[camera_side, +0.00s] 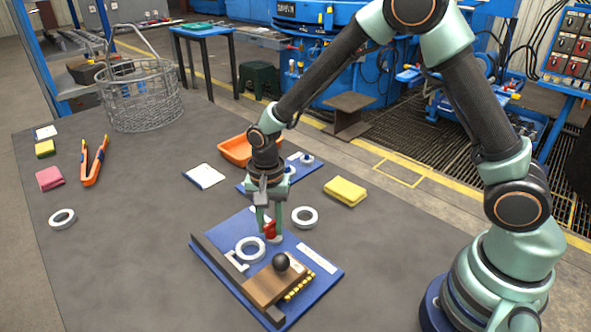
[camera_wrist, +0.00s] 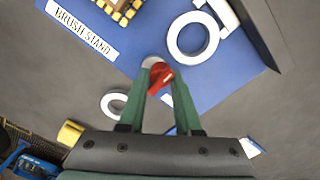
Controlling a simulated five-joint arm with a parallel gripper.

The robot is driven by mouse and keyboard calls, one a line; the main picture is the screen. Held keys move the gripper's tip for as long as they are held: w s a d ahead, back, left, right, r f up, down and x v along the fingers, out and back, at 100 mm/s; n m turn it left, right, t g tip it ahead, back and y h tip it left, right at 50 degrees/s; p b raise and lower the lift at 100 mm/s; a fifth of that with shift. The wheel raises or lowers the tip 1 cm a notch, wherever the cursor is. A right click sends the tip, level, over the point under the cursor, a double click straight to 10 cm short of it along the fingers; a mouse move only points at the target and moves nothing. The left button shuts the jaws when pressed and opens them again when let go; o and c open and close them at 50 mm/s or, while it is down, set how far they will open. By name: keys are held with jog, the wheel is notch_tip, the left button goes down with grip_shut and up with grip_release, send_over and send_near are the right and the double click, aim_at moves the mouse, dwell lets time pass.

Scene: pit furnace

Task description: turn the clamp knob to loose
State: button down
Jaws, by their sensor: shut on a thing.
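A small red clamp knob (camera_side: 269,229) stands on the blue board (camera_side: 211,262), near the board's far right edge. In the wrist view the red knob (camera_wrist: 161,77) sits between the tips of my green fingers, over a pale round base (camera_wrist: 152,62). My gripper (camera_side: 272,233) points down from above and is shut on the knob. It also shows in the wrist view (camera_wrist: 168,80), with the knob's red grip slanting across between the fingers. The fingers hide part of the knob. I cannot tell its turn angle against any mark.
The board carries a wooden brush (camera_side: 268,285) with a black ball handle, a white ring (camera_side: 250,249) and a dark rail (camera_side: 231,277). The label reads "BRUSH STAND" (camera_wrist: 82,28). Another ring (camera_side: 304,217) and a yellow cloth (camera_side: 345,191) lie beyond. The table's left front is clear.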

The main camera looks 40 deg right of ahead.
aim_at(270, 223)
jog(key=shift+w+d+r+n, duration=0.1)
jog(key=shift+n, duration=0.5)
jog(key=shift+w, duration=0.1)
jog(key=c, duration=0.6)
grip_release()
notch_tip(270, 223, up, 12)
